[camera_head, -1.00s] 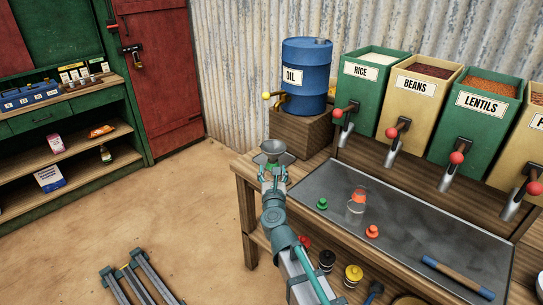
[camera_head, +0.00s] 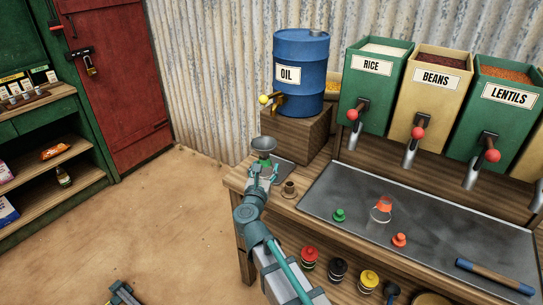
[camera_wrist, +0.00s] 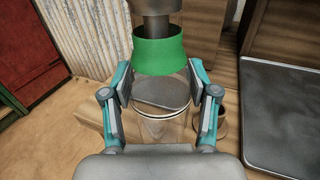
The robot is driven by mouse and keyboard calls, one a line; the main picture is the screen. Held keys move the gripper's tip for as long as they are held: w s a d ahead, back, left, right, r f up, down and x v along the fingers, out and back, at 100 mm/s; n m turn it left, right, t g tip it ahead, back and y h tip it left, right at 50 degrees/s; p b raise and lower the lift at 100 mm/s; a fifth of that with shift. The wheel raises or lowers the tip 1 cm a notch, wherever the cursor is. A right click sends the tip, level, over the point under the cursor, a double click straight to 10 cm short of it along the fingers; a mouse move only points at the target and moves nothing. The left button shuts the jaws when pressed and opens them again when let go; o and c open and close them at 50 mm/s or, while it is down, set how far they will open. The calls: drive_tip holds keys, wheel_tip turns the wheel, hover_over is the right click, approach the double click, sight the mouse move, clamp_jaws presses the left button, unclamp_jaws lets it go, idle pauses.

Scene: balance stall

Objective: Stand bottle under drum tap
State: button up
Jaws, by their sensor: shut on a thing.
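A clear bottle with a green collar (camera_wrist: 160,55) stands upright in my gripper (camera_wrist: 165,90), which is shut around its body. A grey funnel (camera_head: 263,145) sits in the bottle's top. In the head view my gripper (camera_head: 262,172) and the green collar (camera_head: 262,161) are at the bench's left end. The blue OIL drum (camera_head: 302,75) rests on a wooden block behind, its brass tap (camera_head: 277,101) with a yellow knob pointing left. The funnel appears below and slightly left of the tap. Whether the bottle's base touches anything is unclear.
A large metal tray (camera_head: 340,178) holds green and orange stoppers and a clear orange-topped vessel (camera_head: 381,210). Hoppers with red-knobbed spouts (camera_head: 354,115) line the back.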

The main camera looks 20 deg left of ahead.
drive_tip(key=shift+w+a+f+p, duration=0.5)
drive_tip(key=shift+w+a+f, duration=0.1)
drive_tip(key=shift+w, duration=2.05)
drive_tip(key=shift+w+a+f+p, duration=0.45)
drive_tip(key=shift+w+f+p, duration=0.15)
drive_tip(key=shift+w, duration=2.05)
drive_tip(key=shift+w+a+f+p, duration=0.45)
drive_tip(key=shift+w+a+f, duration=0.15)
drive_tip(key=shift+w, duration=2.05)
drive_tip(key=shift+f, duration=0.15)
drive_tip(key=o, duration=1.2)
drive_tip(key=shift+r, duration=0.2)
drive_tip(key=s+b, duration=0.1)
drive_tip(key=s, duration=0.3)
drive_tip(key=s+d, duration=0.1)
drive_tip(key=s, duration=0.3)
drive_tip(key=s+d+b, duration=0.1)
drive_tip(key=s, duration=0.2)
drive_tip(key=shift+s+d+b, duration=0.2)
drive_tip(key=shift+s+b, duration=0.15)
drive_tip(key=shift+s, duration=0.05)
